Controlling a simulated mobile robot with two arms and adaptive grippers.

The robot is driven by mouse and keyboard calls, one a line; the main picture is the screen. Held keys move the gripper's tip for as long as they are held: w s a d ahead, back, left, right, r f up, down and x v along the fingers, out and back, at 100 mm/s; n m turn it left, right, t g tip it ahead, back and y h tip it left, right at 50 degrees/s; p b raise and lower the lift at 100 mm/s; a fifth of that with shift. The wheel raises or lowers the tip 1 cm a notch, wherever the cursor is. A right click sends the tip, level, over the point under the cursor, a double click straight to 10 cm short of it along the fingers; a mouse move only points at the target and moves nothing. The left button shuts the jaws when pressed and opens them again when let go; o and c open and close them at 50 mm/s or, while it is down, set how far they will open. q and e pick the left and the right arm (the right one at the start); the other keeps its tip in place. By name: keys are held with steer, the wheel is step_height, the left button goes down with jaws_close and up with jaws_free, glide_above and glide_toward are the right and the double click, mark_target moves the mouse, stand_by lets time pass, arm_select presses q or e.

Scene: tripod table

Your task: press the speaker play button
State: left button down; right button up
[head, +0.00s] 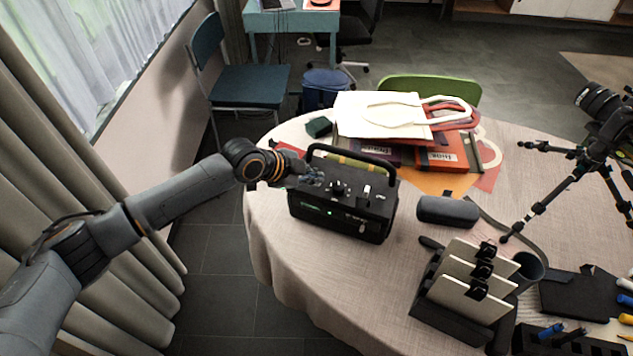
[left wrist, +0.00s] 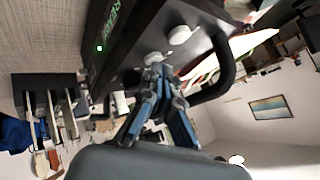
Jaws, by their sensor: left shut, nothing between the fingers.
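The speaker (head: 340,222) is a black box with a carry handle, standing near the left edge of the round table. Its front shows a small green light, and its top carries several knobs or buttons. My left gripper (head: 316,177) is at the left part of the speaker's top, shut and empty. In the left wrist view the gripper's fingertips (left wrist: 156,62) are close to a round pale knob on the speaker (left wrist: 130,40). I cannot tell whether the fingertips touch it, nor which control is the play button. My right gripper is not in view.
The handle arches over the back of the speaker. Behind it lie tote bags (head: 383,116) and books. A dark case (head: 447,211) and a card rack (head: 462,298) stand to the right, a tripod (head: 560,185) farther right. Bare tablecloth lies in front.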

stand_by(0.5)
arm_select(q)
steer(key=shift+r+p, duration=0.65)
steer(key=shift+r, duration=0.05)
step_height(320, 180, up, 5)
steer(key=p, duration=0.4)
stand_by(0.7)
